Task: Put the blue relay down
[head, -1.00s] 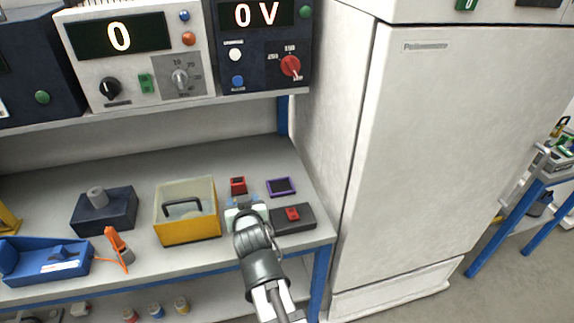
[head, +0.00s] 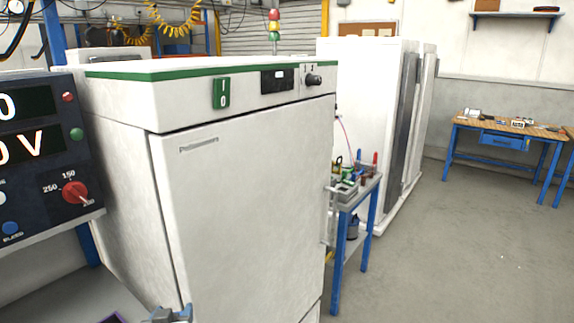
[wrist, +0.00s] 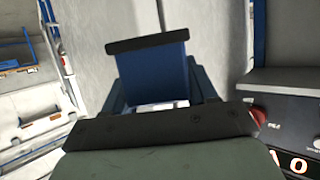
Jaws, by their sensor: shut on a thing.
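The blue relay (wrist: 153,72) is in the wrist view, a dark blue block with a black edge along its far end. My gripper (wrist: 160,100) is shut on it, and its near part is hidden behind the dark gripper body. In the head view only a small grey-blue piece of my gripper (head: 168,314) shows at the bottom edge. It is in front of the white cabinet's lower left. The relay cannot be made out clearly there.
A tall white cabinet (head: 235,200) with a green-edged top fills the middle. The instrument panel with a red knob (head: 75,192) stands left of it, above a grey bench (head: 65,300). Right of it are a small blue-legged cart (head: 352,205), open floor (head: 450,250) and a wooden workbench (head: 510,128).

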